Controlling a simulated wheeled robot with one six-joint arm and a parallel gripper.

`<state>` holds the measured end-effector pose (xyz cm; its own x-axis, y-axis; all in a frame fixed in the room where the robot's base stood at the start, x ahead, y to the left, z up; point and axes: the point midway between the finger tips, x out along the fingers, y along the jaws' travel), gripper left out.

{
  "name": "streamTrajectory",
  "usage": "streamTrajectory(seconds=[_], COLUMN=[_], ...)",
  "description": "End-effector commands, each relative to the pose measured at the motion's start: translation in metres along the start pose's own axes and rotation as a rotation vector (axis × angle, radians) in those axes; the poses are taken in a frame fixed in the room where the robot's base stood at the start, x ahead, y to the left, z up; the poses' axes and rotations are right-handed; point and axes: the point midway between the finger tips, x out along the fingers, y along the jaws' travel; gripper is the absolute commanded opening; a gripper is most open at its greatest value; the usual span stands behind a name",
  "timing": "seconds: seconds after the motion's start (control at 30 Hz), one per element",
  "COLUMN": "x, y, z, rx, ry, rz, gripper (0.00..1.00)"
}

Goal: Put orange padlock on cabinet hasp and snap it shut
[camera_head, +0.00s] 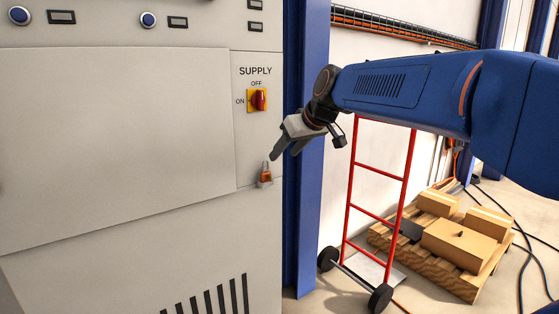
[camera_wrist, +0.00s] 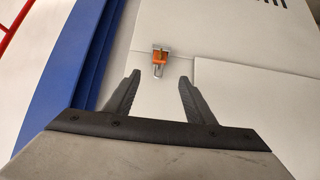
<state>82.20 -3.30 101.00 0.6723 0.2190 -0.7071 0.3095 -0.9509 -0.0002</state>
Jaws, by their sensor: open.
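The orange padlock (camera_head: 265,174) is at the front of the grey cabinet, low on its right-hand panel, with its shackle upward. It sits in or against a small grey bracket (camera_head: 265,184); I cannot tell whether this is a holder or the hasp. The shackle is too small to tell open from shut. My gripper (camera_head: 284,154) is open and empty, just up and right of the padlock in the head view, apart from it. In the wrist view the padlock (camera_wrist: 159,57) shows beyond and between the open fingertips (camera_wrist: 160,77).
A red rotary switch (camera_head: 258,100) on a yellow plate, marked SUPPLY, sits above the padlock. A blue column (camera_head: 305,180) stands right of the cabinet. A red hand truck (camera_head: 378,210) and a pallet with boxes (camera_head: 460,245) stand farther right. The cabinet front around the padlock is clear.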

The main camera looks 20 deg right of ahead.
Motion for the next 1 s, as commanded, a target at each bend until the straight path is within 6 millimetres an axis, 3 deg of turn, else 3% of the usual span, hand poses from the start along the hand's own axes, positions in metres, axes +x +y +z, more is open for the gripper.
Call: streamTrajectory(seconds=[0.23, 0.77, 0.87, 1.0], x=[-0.023, -0.025, -0.027, -0.034], y=[0.001, 0.000, -0.003, -0.014], z=[0.000, 0.000, 0.009, 0.051], rx=[0.001, 0.000, 0.006, 0.034], ry=[0.001, 0.000, -0.009, -0.051], rz=[0.001, 0.000, 0.002, 0.011], gripper=[0.49, 0.49, 0.49, 0.49])
